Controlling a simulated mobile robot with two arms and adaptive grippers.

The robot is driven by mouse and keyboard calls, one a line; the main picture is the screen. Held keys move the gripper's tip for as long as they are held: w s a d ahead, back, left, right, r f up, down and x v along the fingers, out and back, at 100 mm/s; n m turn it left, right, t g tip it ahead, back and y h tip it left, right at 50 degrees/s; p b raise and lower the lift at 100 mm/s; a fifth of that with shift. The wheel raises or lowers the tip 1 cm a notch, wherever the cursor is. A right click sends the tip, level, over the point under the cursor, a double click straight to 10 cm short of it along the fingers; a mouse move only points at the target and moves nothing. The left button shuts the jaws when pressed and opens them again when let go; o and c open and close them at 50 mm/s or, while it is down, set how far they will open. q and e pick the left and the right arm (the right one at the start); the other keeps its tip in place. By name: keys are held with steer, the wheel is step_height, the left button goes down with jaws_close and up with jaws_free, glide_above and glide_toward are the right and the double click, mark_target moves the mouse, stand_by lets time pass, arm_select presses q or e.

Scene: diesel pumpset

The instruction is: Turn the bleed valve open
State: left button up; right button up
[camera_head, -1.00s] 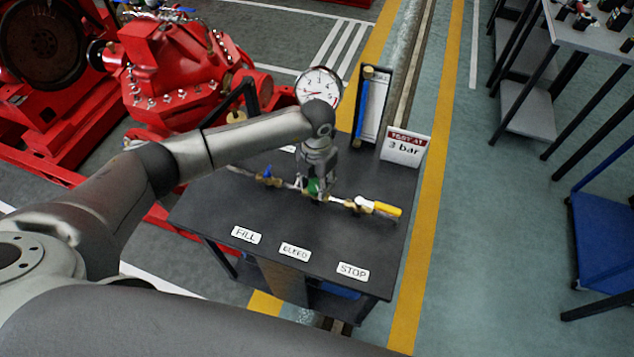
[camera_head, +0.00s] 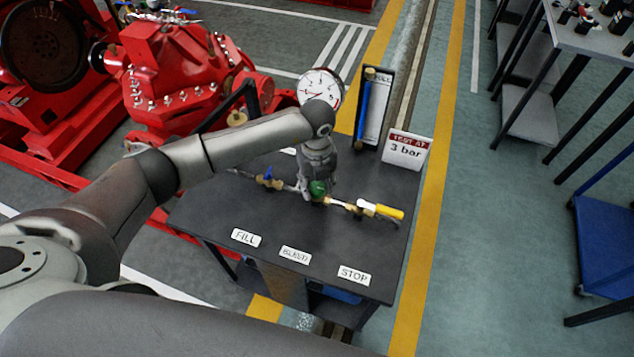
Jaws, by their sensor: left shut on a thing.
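The bleed valve has a green handle (camera_head: 317,188) in the middle of a pipe run on the dark bench (camera_head: 205,212). My left gripper (camera_head: 318,180) comes down over the green handle from above and is shut on it. The fingers partly hide the handle. The BLEED label (camera_head: 295,255) lies on the bench in front of it. My right gripper is not in view.
A blue-handled valve (camera_head: 268,174) stands left on the same pipe, a yellow-handled valve (camera_head: 382,210) right. Behind are a pressure gauge (camera_head: 320,88), a blue sight tube (camera_head: 364,108) and a "3 bar" sign (camera_head: 405,150). Red pump machinery (camera_head: 170,75) stands back left.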

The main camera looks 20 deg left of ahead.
mark_target(316, 186)
arm_select(q)
steer(key=shift+n, duration=2)
steer(key=o, duration=1)
step_height(316, 186, up, 12)
